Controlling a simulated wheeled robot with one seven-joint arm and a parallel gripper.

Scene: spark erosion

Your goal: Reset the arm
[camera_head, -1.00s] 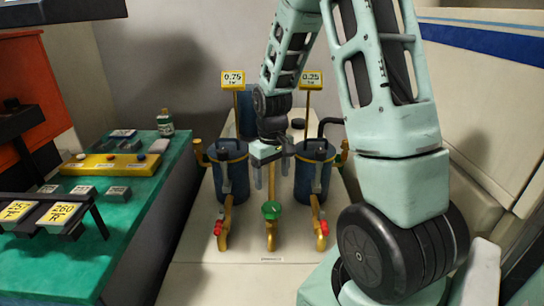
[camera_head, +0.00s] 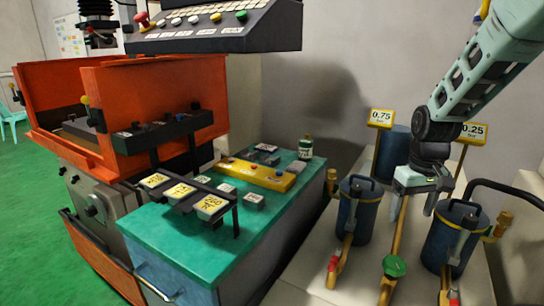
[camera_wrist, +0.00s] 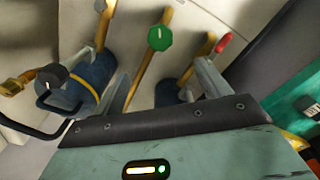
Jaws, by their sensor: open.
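My gripper (camera_head: 415,206) hangs at the end of my light green arm, pointing down between two blue filter canisters. The left canister (camera_head: 358,212) and the right canister (camera_head: 452,240) stand on a pale bench with brass pipes. In the wrist view my two fingers (camera_wrist: 165,88) are spread apart with a brass pipe and a green valve knob (camera_wrist: 160,38) seen beyond the gap. No object is held between them. The green knob also shows in the head view (camera_head: 395,266), below and in front of my gripper.
Green floor lies open at far left.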

